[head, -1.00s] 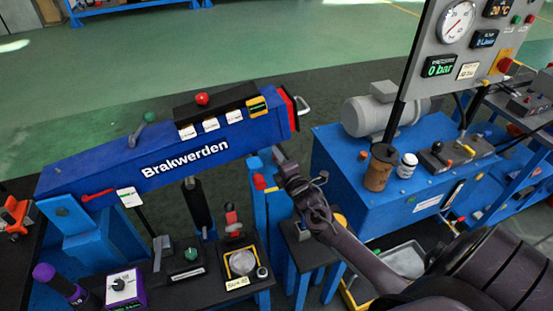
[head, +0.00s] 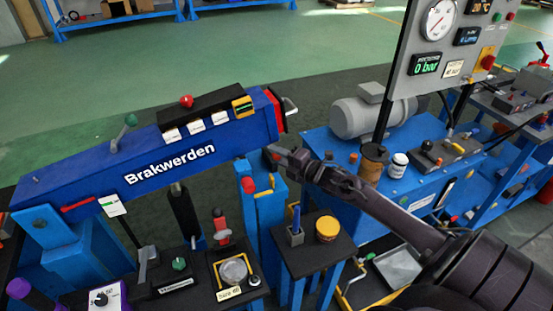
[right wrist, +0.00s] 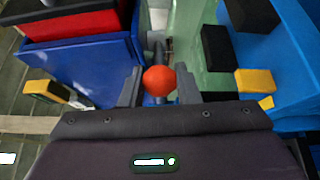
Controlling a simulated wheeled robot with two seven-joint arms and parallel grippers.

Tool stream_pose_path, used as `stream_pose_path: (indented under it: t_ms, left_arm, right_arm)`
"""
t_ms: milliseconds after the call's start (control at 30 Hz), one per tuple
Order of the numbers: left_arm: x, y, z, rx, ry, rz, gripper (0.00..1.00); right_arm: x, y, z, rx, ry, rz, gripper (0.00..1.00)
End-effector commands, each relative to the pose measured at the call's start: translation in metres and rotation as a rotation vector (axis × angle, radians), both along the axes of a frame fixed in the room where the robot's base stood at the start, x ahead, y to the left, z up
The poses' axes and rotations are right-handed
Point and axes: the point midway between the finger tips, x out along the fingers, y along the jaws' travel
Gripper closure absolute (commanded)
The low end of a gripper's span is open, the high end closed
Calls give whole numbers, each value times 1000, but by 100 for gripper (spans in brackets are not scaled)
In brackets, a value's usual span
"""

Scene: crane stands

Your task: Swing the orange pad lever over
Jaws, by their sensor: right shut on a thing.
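In the right wrist view an orange ball knob (right wrist: 159,79) sits between the two fingers of my right gripper (right wrist: 159,88), which is shut on it. A grey rod shows behind the ball. In the head view my right gripper (head: 274,154) is just below the right end of the blue beam (head: 150,160) marked "Brakwerden". There the orange knob cannot be made out; the gripper hides it. My left gripper is not in view.
A blue post (head: 262,215) with red and yellow parts stands below the gripper. A small black-topped stand (head: 312,252) carries a yellow-capped jar (head: 327,229). A blue pump bench (head: 400,195) and gauge panel (head: 455,50) are at right. A black shelf with controls lies front left.

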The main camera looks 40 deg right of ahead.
Motion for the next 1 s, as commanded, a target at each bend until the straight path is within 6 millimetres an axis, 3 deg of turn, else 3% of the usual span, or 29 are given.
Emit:
stream_pose_path:
  t_ms: [33,367,400,567,867,1000]
  left_arm:
    - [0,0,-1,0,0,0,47]
    - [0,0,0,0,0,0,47]
    - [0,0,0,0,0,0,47]
    - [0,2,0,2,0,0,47]
    - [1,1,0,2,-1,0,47]
    - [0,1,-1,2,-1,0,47]
  right_arm:
    - [2,-9,3,-6,-7,-19,100]
    - [2,-11,5,-9,-11,-25,100]
    - [2,-11,5,-9,-11,-25,69]
    - [2,-9,5,-7,-10,-20,49]
    - [0,-7,3,-4,-6,-14,49]
    - [-11,-9,2,-4,-4,-14,49]
